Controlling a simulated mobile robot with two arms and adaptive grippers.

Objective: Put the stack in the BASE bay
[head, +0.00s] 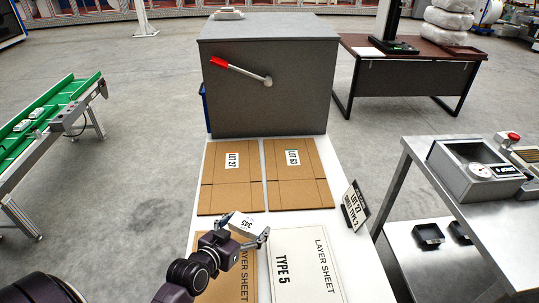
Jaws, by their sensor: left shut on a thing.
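My left gripper (247,229) is shut on a small white block (243,223) with dark printing on its face. It holds the block over the near left part of the white table (336,262), above a brown layer sheet (205,289). A pale layer sheet marked TYPE 5 (300,258) lies to its right. Beyond are two flat brown cardboard blanks, LOT 27 (229,190) on the left and LOT 63 (297,188) on the right. A tilted card (355,206) reads LOT 27, SHEET TYPE 2. No BASE label is readable, and I cannot tell which thing is the stack. My right gripper is not in view.
A grey cabinet (268,100) with a red-handled lever (240,71) stands at the table's far end. A green conveyor (42,120) is at left. A metal bench (428,170) with a grey gauge box (478,170) is at right. Open floor lies between the table and conveyor.

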